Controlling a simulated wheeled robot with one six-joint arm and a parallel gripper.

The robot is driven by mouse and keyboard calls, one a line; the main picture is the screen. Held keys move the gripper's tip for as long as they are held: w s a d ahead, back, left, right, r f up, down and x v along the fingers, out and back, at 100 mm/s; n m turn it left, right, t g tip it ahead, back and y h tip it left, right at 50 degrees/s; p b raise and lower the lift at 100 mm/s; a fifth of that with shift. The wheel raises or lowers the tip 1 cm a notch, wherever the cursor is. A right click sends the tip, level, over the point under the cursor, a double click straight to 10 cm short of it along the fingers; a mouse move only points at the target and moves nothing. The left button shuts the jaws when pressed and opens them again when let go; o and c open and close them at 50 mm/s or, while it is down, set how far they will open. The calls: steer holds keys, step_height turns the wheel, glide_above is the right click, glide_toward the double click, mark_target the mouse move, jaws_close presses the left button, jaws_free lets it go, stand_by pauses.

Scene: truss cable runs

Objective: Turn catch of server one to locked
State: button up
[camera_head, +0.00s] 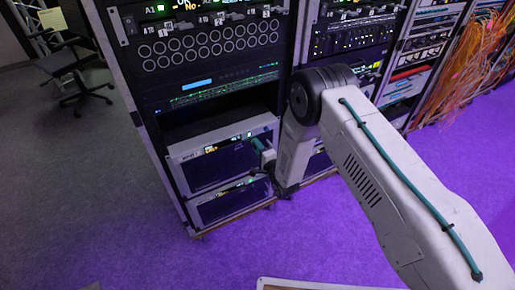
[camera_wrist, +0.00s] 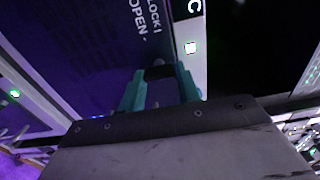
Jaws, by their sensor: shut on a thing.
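My gripper (camera_head: 258,144) is at the right side of a white-framed server unit (camera_head: 184,154) low in the rack. In the wrist view, the teal fingers of my gripper (camera_wrist: 160,75) are closed around a small dark catch (camera_wrist: 158,71) on the unit's dark front. The words LOCK and OPEN are printed beside the catch, partly cut off by the picture edge. The fingers hide much of the catch, so I cannot tell its exact angle. I cannot read a number naming this server.
A similar unit (camera_head: 229,205) sits just below in the same rack. Other racks stand to the right, with orange cables (camera_head: 470,70) hanging at the far right. An office chair (camera_head: 75,62) stands at the left. The floor in front of the rack is clear.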

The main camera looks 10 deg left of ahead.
steer(key=o, duration=1)
steer(key=v, duration=0.8)
